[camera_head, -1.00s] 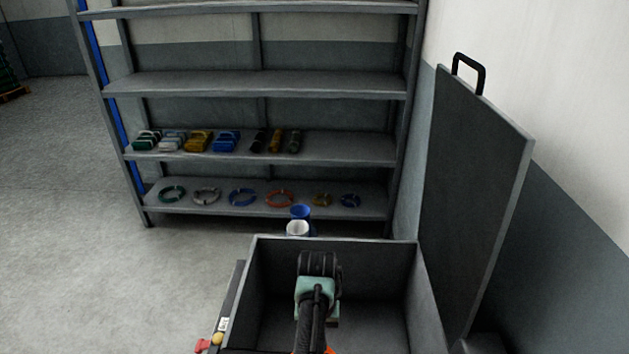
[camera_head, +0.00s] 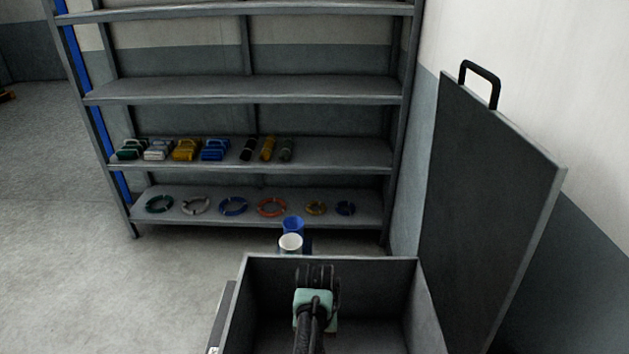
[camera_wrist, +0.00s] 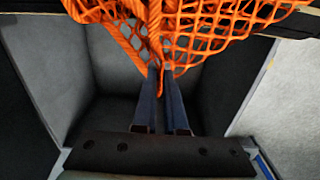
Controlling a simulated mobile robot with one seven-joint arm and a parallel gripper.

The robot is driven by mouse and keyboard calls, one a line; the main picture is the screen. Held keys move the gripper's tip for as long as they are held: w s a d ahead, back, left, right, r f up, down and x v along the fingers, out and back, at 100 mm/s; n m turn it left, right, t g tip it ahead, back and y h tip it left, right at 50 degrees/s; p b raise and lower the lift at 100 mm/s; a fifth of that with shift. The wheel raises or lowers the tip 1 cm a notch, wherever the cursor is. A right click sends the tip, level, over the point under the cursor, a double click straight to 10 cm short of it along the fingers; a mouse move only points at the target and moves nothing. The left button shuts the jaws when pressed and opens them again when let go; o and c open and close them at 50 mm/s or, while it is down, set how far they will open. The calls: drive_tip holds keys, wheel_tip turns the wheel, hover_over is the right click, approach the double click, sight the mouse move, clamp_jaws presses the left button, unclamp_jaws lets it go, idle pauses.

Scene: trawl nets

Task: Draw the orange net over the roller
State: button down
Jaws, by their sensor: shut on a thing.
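The orange net (camera_wrist: 218,28) spans the top of the wrist view, with thick orange cords at the left of its mesh. My gripper (camera_wrist: 160,72) is shut on the net's lower edge, and a short cord end hangs between the fingertips. The net does not show in the head view.
The grey box (camera_head: 335,258) has a tall lid (camera_head: 490,210) standing open at the right. Open floor lies left.

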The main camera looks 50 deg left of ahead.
wheel_tip(320, 180, down, 7)
drive_tip(key=b, duration=0.5)
drive_tip(key=shift+a, duration=0.1)
unclamp_jaws()
idle(0.8)
drive_tip(key=shift+r, duration=0.1)
wheel_tip(320, 180, up, 5)
drive_tip(key=p, duration=0.5)
drive_tip(key=shift+r, duration=0.15)
